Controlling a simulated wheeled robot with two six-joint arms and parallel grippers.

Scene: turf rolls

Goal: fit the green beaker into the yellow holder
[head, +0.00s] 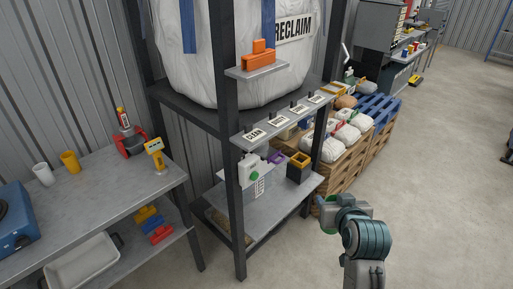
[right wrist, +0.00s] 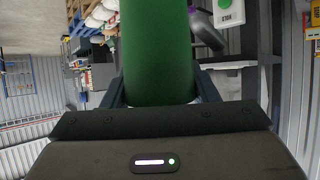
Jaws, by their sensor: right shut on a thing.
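The green beaker (right wrist: 157,50) fills the middle of the right wrist view as a large green cylinder. My right gripper (right wrist: 158,92) is shut on it, with one dark finger on each side. In the head view my right gripper (head: 325,207) is in front of the shelf rack, over the floor, and hides most of the beaker. A dark square box with a yellow rim (head: 300,160), which looks like the yellow holder, stands on the rack's lower shelf, up and left of the gripper and apart from it. Its inside is hard to make out. My left gripper is not in view.
A label shelf (head: 285,120) hangs above, and a dark post (head: 318,135) stands close by. Stacked pallets (head: 345,155) lie behind. The floor at right is clear.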

